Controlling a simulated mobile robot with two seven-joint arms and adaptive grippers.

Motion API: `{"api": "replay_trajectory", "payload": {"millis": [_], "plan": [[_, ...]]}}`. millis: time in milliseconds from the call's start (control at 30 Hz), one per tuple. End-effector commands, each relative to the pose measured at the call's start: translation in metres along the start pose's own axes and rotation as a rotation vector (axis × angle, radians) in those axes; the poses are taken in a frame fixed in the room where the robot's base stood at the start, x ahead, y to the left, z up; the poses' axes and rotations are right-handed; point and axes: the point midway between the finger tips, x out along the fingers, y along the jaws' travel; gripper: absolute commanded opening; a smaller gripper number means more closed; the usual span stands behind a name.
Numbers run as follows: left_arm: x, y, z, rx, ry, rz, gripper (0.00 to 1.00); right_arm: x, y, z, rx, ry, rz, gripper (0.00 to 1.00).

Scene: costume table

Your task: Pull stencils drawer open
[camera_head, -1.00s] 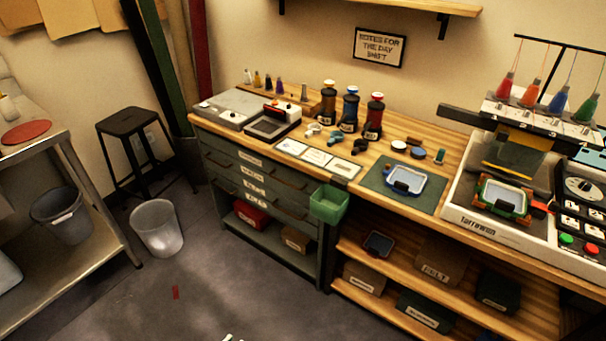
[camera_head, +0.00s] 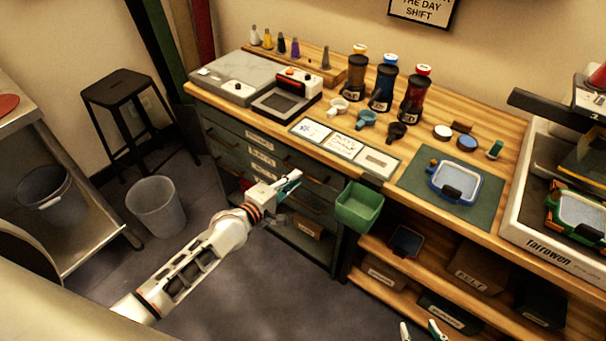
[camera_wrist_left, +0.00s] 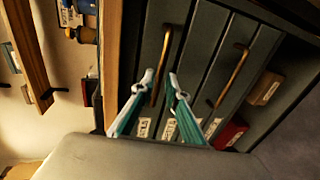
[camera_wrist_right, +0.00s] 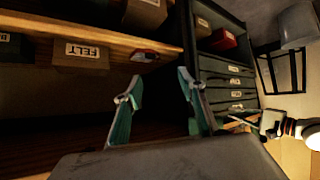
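The green-grey drawer cabinet (camera_head: 222,133) stands under the left part of the bench, its drawers apparently closed. Its stacked labels (camera_head: 262,160) are too small to read, so I cannot tell which drawer is the stencils one. My left gripper (camera_head: 298,178) is in front of the cabinet's right half. In the left wrist view its fingers (camera_wrist_left: 161,78) are apart and empty, with a brass bar handle (camera_wrist_left: 163,62) showing beyond the gap; contact cannot be told. My right gripper (camera_head: 420,331) is low at the front, and its fingers (camera_wrist_right: 154,87) are apart and empty in the right wrist view.
A green bin (camera_head: 360,207) hangs at the bench edge, right of my left gripper. Open shelves with boxes (camera_head: 478,270) lie to its right. A waste bin (camera_head: 157,207) and black stool (camera_head: 120,90) stand left. The floor before the cabinet is clear.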

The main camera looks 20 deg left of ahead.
Motion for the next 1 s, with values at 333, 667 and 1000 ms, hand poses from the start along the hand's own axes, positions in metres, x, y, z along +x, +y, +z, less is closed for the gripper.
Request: {"api": "replay_trajectory", "payload": {"millis": [333,667,1000], "plan": [[0.044,-0.002,0.001,0.002,0.000,-0.002,0.14,0.004,0.003,0.010,-0.010,-0.008,0.007,0.40],[0.048,-0.001,0.001,0.004,0.000,-0.001,0.14,0.005,0.005,-0.001,-0.013,0.011,0.012,0.40],[0.047,-0.001,0.001,0.004,0.000,-0.001,0.00,0.006,0.004,0.002,-0.013,0.007,0.010,0.40]]}}
